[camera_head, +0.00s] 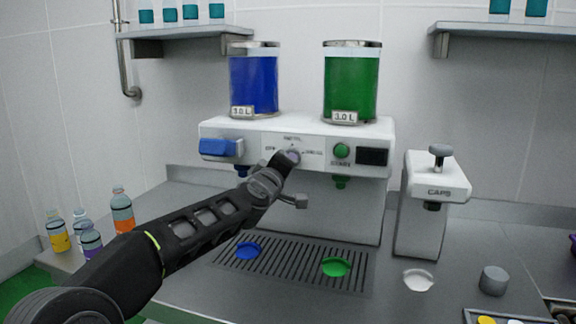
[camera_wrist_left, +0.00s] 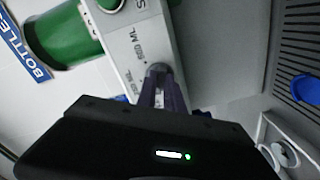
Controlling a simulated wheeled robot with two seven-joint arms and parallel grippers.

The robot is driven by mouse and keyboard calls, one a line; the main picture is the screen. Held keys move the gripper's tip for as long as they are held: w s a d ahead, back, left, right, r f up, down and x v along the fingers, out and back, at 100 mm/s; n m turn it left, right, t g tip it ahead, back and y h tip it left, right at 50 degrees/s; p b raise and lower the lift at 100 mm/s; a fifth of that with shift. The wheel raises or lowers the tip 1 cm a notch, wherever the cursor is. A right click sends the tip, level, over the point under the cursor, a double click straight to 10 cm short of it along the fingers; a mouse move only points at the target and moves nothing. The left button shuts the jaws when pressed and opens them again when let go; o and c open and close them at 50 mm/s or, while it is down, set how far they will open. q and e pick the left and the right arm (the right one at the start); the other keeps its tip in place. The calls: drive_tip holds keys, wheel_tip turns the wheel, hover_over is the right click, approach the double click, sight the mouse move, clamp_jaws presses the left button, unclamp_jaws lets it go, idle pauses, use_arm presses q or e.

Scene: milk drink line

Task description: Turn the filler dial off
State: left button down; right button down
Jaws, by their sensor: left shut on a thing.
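The filler (camera_head: 215,130) is a white machine with a blue tank (camera_head: 254,82) and a green tank (camera_head: 351,88) on top. Its dial (camera_head: 293,154) sits mid-front on the panel, with small printed labels around it. My left gripper (camera_head: 284,160) reaches in from the left and is shut on the dial. In the left wrist view the two fingers close around the grey dial (camera_wrist_left: 158,69), beside a label that reads "ML". The dial's pointer is mostly hidden by the fingers, so I cannot tell its setting. My right gripper is not in view.
A green button (camera_head: 341,150), a dark display (camera_head: 372,156) and a blue lever (camera_head: 220,148) flank the dial. Below lies a drip grate (camera_head: 300,262) with blue and green discs. A caps dispenser (camera_head: 427,190) stands right; several bottles (camera_head: 122,212) stand left.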

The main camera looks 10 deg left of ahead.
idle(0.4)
use_arm(q)
drive_tip(key=c, duration=1.5)
unclamp_jaws()
drive_tip(key=shift+o, duration=0.2)
drive_tip(key=shift+s, duration=0.15)
drive_tip(key=s+b, duration=0.2)
drive_tip(key=s, duration=0.5)
drive_tip(key=shift+s+a, duration=0.25)
drive_tip(key=shift+s, duration=0.05)
